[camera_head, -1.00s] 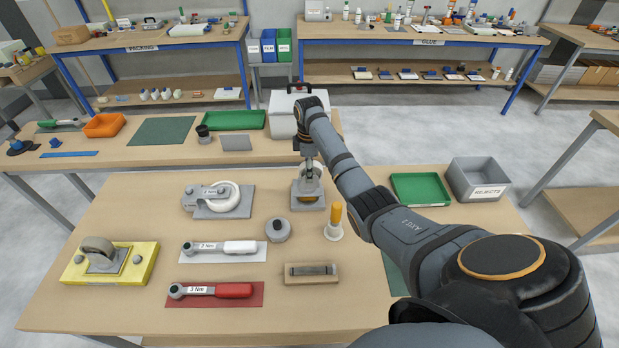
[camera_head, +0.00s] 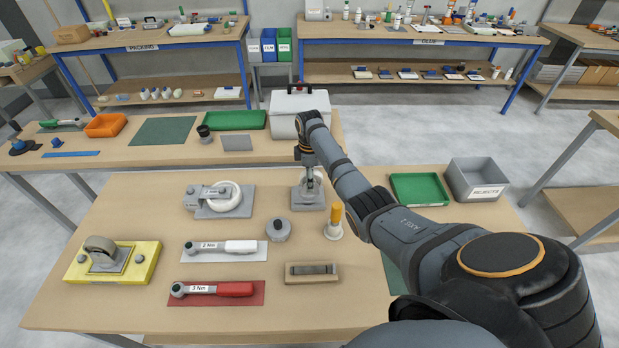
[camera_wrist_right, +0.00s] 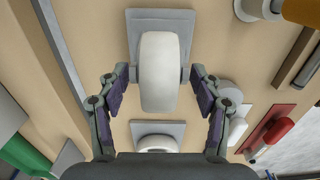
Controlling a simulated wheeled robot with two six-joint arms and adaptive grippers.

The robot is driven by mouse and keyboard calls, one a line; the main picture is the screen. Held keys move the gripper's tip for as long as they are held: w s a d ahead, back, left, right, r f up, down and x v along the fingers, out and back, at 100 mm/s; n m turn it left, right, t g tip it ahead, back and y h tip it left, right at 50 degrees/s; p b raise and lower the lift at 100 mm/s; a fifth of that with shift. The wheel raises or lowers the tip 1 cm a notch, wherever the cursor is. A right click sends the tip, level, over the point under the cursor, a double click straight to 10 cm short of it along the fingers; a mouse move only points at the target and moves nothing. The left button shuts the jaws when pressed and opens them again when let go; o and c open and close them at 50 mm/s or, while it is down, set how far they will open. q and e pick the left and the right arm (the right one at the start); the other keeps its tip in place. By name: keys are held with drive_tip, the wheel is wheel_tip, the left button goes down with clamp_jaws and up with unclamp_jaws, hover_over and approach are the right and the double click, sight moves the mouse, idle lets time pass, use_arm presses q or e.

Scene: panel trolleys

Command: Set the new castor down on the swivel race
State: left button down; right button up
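The new castor (camera_wrist_right: 160,70) has a white wheel, upright in the right wrist view, between the fingers of my right gripper (camera_wrist_right: 160,73). The fingertips appear to meet the grey fork at both sides of the wheel. In the head view the castor (camera_head: 311,184) is low at the grey plate (camera_head: 308,203) on the bench. The swivel race is hidden beneath the castor, and I cannot tell whether they touch. My right gripper (camera_head: 309,172) is partly hidden by its arm in the head view. My left gripper is not in view.
A white wheel in a grey bracket (camera_head: 225,196) lies to the left. A brownish castor (camera_head: 101,250) stands on a yellow plate. A grey round part (camera_head: 278,230) and a yellow-topped post (camera_head: 335,220) are close by. Two torque wrenches (camera_head: 225,247) lie in front.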

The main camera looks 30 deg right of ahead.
wheel_tip(320, 180, up, 11)
drive_tip(key=shift+r+b, duration=0.2)
drive_tip(key=shift+b, duration=0.65)
drive_tip(key=shift+r, duration=0.5)
drive_tip(key=shift+f, duration=0.15)
